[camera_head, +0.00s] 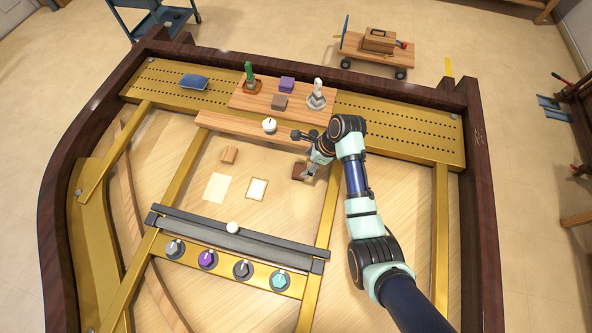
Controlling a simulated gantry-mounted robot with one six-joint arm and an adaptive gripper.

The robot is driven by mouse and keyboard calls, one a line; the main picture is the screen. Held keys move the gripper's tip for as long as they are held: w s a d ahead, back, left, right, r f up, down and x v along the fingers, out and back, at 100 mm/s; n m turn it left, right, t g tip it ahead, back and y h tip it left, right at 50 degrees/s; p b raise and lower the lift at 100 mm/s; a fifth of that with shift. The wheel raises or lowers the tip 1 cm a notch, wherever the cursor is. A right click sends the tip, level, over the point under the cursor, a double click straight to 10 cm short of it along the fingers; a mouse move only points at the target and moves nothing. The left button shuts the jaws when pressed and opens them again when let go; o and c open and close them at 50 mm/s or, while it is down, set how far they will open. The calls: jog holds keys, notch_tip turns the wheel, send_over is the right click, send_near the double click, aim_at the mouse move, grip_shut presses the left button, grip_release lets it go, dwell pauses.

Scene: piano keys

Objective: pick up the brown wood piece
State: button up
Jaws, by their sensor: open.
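A dark brown wood piece (299,170) lies on the pale wooden soundboard, right of the centre of the picture. My gripper (309,172) points down right at its right side, open. The fingers partly cover the piece's right end, and I cannot tell whether they touch it. A lighter tan wood block (229,155) lies to the left on the soundboard. Another small brown block (279,102) sits on the wooden board at the back.
A round white-topped knob (269,125) stands on the wooden strip behind. A dark rail (195,227) with several knobs crosses in front. Two flat cards lie left.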

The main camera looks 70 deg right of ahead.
aim_at(300, 170)
jog(key=b+x, duration=0.1)
jog(key=x, duration=0.5)
jog(key=shift+w+f, duration=0.1)
jog(key=shift+f, duration=0.05)
jog(key=c, duration=0.8)
jog(key=shift+o, duration=0.2)
notch_tip(300, 170, up, 20)
jog(key=p, duration=0.3)
jog(key=shift+p, duration=0.35)
